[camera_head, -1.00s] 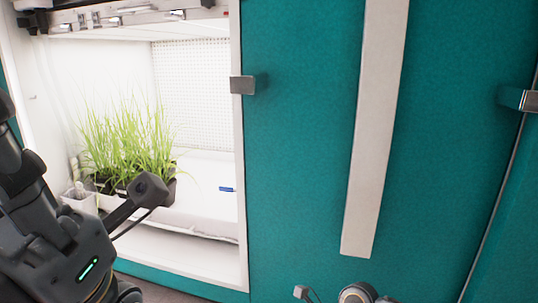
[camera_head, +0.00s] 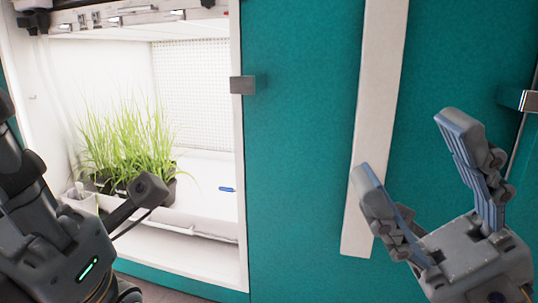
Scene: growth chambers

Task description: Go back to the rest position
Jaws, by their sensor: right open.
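My right gripper (camera_head: 412,150) is at the right of the head view, in front of the teal chamber door. Its two fingers are spread and nothing is between them. No object is seen held.
A lit white growth chamber (camera_head: 200,250) stands open at the left. A tray of green grass-like plants (camera_head: 128,150) and a small blue item (camera_head: 227,189) are inside. A teal door (camera_head: 300,200) with a pale vertical strip (camera_head: 378,90) fills the right.

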